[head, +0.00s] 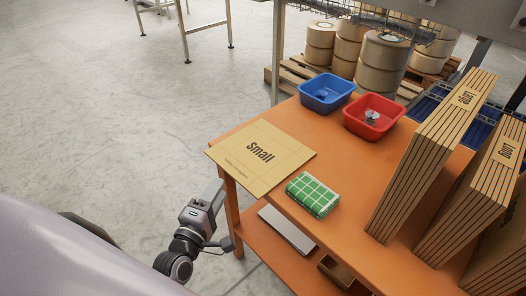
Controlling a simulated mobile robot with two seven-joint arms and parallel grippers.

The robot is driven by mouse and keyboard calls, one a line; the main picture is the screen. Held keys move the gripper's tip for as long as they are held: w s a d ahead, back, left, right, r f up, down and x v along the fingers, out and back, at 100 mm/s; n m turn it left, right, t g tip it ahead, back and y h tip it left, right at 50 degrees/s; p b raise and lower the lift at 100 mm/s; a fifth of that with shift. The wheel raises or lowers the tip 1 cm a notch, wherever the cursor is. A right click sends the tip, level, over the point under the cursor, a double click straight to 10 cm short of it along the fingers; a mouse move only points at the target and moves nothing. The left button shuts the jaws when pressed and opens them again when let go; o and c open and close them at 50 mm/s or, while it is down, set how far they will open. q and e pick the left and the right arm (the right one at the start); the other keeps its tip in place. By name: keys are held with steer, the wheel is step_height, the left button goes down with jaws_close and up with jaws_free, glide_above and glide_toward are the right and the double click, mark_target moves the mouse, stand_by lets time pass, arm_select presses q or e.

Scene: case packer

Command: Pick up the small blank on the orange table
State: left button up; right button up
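The small blank (262,157) is a flat tan cardboard sheet printed "Small". It lies on the left end of the orange table (336,205), and its left corner sticks out past the table edge. My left gripper (217,190) is at the table's left end, just below the blank's front-left edge in the picture. Its fingers are small and partly hidden, so I cannot tell whether they are open or touch the blank. My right gripper is not in view.
A folded green checked cloth (313,194) lies close to the blank. A blue bin (327,92) and a red bin (373,117) stand behind. Tall cardboard stacks (428,160) stand on the right. A lower shelf (262,243) sits under the tabletop. Open floor lies left.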

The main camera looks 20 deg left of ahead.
arm_select(q)
steer(key=w+a, duration=0.1)
steer(key=w, duration=0.5)
steer(key=shift+r, duration=0.4)
jaws_close()
